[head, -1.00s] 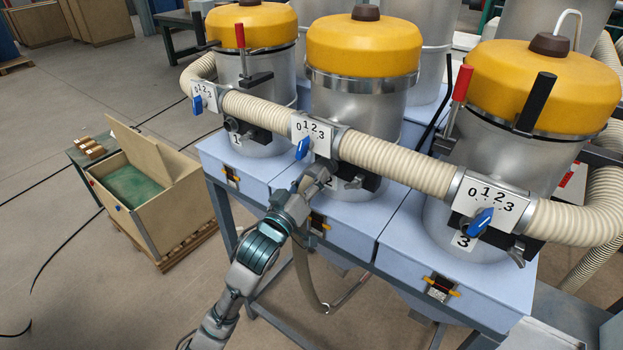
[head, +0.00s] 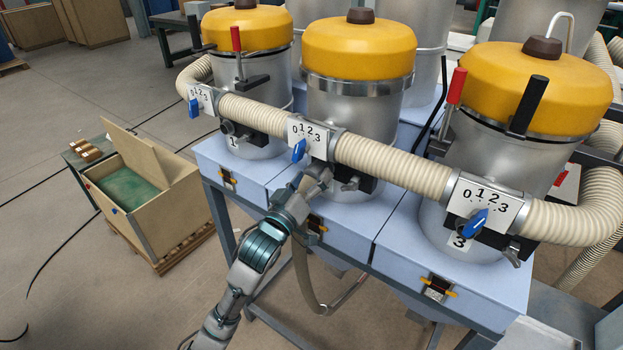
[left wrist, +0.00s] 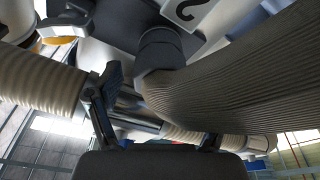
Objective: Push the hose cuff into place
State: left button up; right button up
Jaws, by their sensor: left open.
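My left gripper (head: 318,178) is at the front of the middle canister (head: 352,110), just under its dial plate (head: 311,137). In the left wrist view its two fingers (left wrist: 158,115) stand apart. There, a dark hose cuff (left wrist: 160,52) sits at the end of a large ribbed hose (left wrist: 235,80), below a plate marked 2. The cuff is ahead of the fingers, and I cannot tell whether they touch it. In the head view the hanging hose (head: 302,268) drops below the gripper, which hides its upper end. My right gripper is not in view.
A ribbed horizontal hose (head: 395,165) joins the dial plates across three yellow-topped canisters. Blue-grey boxes (head: 330,235) stand beneath them. A wooden bin (head: 150,200) with an open lid is at left on a pallet. The floor at lower left is mostly clear.

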pick_arm(q)
jog(key=shift+s+a, duration=0.1)
jog(key=v, duration=1.1)
jog(key=shift+s+a, duration=0.15)
jog(key=shift+s, duration=0.15)
jog(key=shift+f, duration=0.1)
